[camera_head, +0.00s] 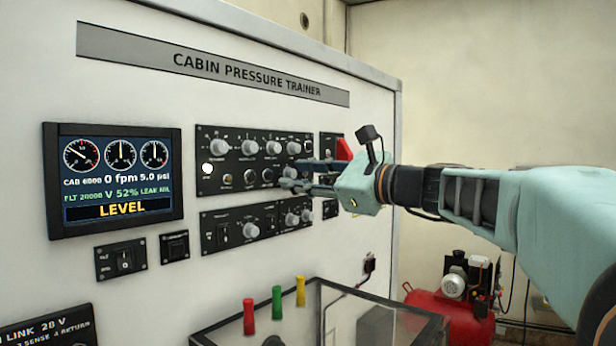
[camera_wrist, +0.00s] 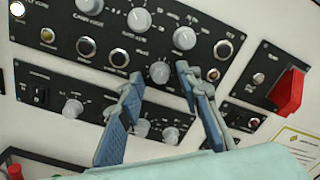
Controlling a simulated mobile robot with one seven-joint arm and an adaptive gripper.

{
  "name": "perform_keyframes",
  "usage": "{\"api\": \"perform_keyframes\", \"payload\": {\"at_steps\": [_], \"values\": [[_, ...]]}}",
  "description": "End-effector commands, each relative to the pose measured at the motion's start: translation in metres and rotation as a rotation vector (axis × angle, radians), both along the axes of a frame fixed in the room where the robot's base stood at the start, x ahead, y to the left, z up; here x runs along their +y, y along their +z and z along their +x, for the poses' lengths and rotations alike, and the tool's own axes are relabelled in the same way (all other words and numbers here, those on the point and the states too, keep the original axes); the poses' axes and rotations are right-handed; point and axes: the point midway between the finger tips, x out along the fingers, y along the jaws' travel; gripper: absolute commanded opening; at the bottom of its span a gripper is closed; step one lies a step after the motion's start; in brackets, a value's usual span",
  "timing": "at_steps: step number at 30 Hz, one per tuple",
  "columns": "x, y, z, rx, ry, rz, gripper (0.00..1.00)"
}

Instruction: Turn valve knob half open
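The knob nearest my gripper is a grey knob (camera_wrist: 160,72) at the lower edge of the upper black control panel (camera_head: 240,137). My gripper (camera_wrist: 160,78) is open, with one finger on each side of this knob in the wrist view and small gaps showing. In the head view my gripper (camera_head: 289,177) reaches the panel's lower right and partly hides the knob there. I cannot read the knob's label or pointer angle. The display screen (camera_head: 112,180) reads 0 fpm, 5.0 psi, V 52% and LEVEL.
Other grey knobs (camera_wrist: 184,38) sit close above. The lower panel (camera_head: 213,217) has more knobs (camera_wrist: 73,108) below the fingers. A red guarded switch (camera_wrist: 288,93) stands out at the right. A clear box (camera_head: 262,301) with coloured handles juts out below.

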Motion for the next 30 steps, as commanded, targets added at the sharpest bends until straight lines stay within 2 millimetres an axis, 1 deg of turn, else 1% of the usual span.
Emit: {"api": "perform_keyframes", "payload": {"at_steps": [5, 9, 13, 18, 30], "values": [[-0.019, 0.0, -0.014, -0.001, -0.004, 0.0, 0.32], [-0.038, -0.001, -0.03, 0.0, -0.004, 0.001, 0.32], [-0.05, -0.002, -0.04, 0.0, -0.003, 0.0, 0.32], [-0.057, -0.002, -0.046, 0.0, -0.001, 0.0, 0.32], [-0.057, -0.002, -0.046, 0.0, -0.001, 0.0, 0.32]]}}
